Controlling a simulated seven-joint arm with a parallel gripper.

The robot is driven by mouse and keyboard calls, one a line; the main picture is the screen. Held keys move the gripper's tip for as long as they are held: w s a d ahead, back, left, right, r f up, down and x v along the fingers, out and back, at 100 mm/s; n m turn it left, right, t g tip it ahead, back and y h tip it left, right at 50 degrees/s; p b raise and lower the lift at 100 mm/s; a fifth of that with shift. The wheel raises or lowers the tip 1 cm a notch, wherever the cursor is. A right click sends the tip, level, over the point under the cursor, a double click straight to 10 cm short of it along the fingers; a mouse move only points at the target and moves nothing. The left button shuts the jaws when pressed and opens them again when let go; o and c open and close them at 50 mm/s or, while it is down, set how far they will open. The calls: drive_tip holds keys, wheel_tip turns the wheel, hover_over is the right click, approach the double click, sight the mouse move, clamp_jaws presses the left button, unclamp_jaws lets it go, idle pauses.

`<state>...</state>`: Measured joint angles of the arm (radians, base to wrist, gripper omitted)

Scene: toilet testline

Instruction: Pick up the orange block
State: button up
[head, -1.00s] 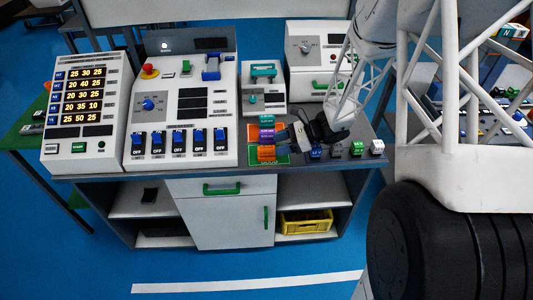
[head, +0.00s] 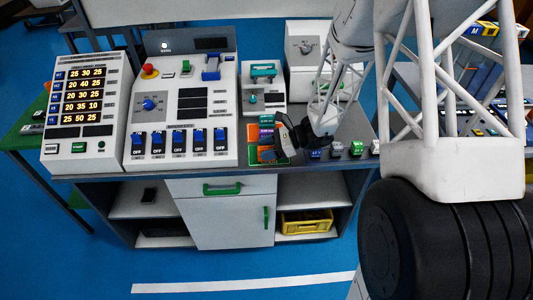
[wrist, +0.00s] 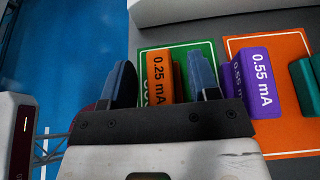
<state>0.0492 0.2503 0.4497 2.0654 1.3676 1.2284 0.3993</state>
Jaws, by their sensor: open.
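The orange block (wrist: 160,88), labelled 0.25 mA, lies on a green card (wrist: 207,48) in the wrist view. My gripper (wrist: 160,62) is open. In that picture the block shows between its two fingers, nearer the right one, with a gap to the left one. I cannot tell whether the fingertips are level with the block or above it. In the head view the orange block (head: 267,155) is at the bench's front, partly hidden by my dark gripper (head: 279,147).
A purple block (wrist: 248,80) labelled 0.55 mA lies on an orange card (wrist: 285,45), close to the right finger. A teal block (wrist: 306,85) is further right. Switch panels (head: 180,110) stand left on the bench. Small blocks (head: 336,149) line the front edge at right.

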idle(0.4)
clamp_jaws()
drive_tip(key=shift+r, duration=0.1)
drive_tip(key=shift+r, duration=1)
drive_tip(key=shift+s+r, duration=0.3)
drive_tip(key=shift+r, duration=0.45)
drive_tip(key=s+d+r, duration=0.1)
drive_tip(key=s+d, duration=0.2)
drive_tip(key=s, duration=1.2)
drive_tip(key=shift+d+r, duration=0.15)
